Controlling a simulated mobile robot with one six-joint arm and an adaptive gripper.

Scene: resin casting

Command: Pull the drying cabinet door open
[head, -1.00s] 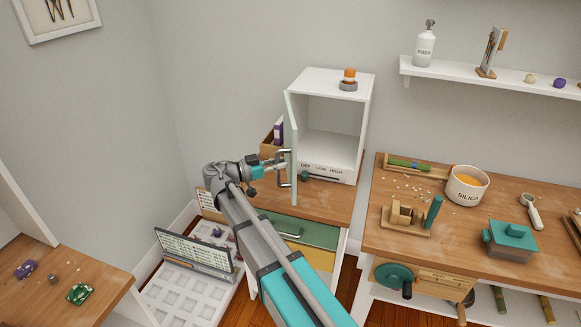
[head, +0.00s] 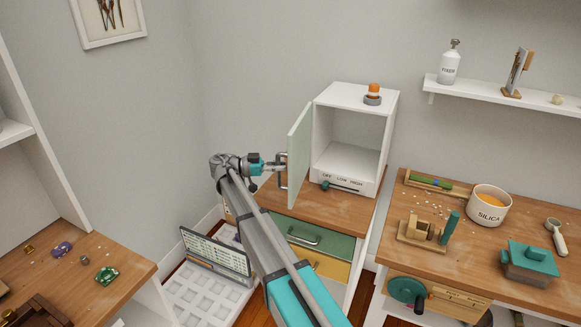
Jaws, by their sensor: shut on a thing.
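The drying cabinet (head: 356,98) is a white box on a wooden-topped drawer unit. Its pale green door (head: 300,150) is hinged at the left edge and stands wide open, swung out toward the front left, so the empty inside shows. My gripper (head: 279,168) is shut on the door's metal bar handle (head: 284,172), at the left of the door's face. The fingertips are small here and partly merge with the handle.
An orange-topped item (head: 373,94) sits on the cabinet. Green and yellow drawers (head: 316,242) are below. A workbench (head: 450,260) with a silica pot (head: 489,205) stands at right. A white moulded tray (head: 205,297) lies at lower left.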

